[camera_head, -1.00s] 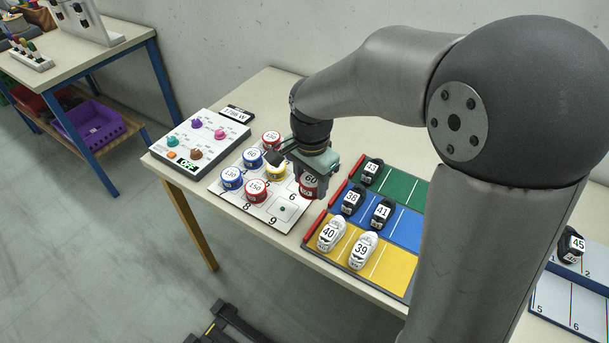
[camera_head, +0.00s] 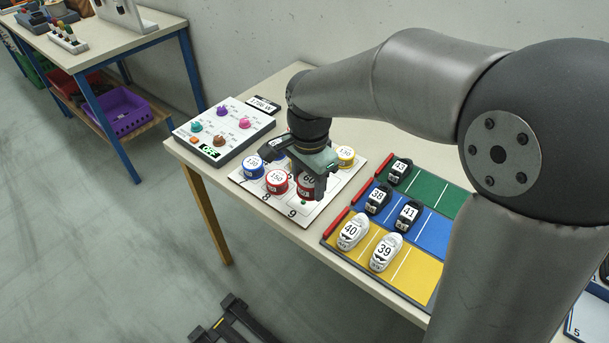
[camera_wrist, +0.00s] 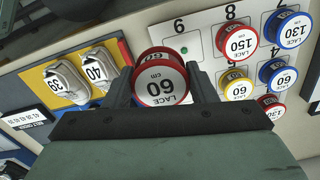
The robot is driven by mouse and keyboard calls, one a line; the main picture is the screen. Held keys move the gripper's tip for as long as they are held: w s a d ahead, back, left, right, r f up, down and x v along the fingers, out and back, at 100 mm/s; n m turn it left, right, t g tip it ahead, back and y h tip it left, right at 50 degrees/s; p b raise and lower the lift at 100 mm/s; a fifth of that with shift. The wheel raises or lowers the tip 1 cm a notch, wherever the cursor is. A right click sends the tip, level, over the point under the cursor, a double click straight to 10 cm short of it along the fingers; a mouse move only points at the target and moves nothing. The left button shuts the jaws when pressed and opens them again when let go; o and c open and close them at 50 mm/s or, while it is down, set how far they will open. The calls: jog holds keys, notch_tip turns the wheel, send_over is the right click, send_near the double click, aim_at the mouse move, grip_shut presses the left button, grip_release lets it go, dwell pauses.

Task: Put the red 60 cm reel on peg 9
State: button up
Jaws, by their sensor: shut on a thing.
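The red 60 cm reel (camera_head: 307,184) is held between the fingers of my gripper (camera_head: 313,190). In the wrist view the reel (camera_wrist: 162,80) sits between the two dark fingers, its "60 cm LACE" label facing the camera. The white peg board (camera_wrist: 205,68) carries printed numbers. Peg 9 (camera_wrist: 184,50) shows as a small green post in the bare cell by the number 9, just beyond the reel in the wrist view. In the head view the reel is over the front part of the board, near the 9. I cannot tell the height of the reel above the board.
A red 150 reel (camera_wrist: 237,40) stands in the cell beside peg 9. A blue 130 reel (camera_wrist: 286,27) and a yellow 60 reel (camera_wrist: 235,83) stand close by. Shoes stand on the coloured mat (camera_head: 403,262) to the right. A control box (camera_head: 222,134) is at the left.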

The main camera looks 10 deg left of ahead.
send_over(302, 201)
jog(key=f, duration=0.5)
jog(key=shift+s+d+f, duration=0.1)
jog(key=shift+s, duration=0.15)
jog(key=f, duration=0.3)
jog(key=shift+w+f, duration=0.2)
jog(key=shift+f, duration=0.1)
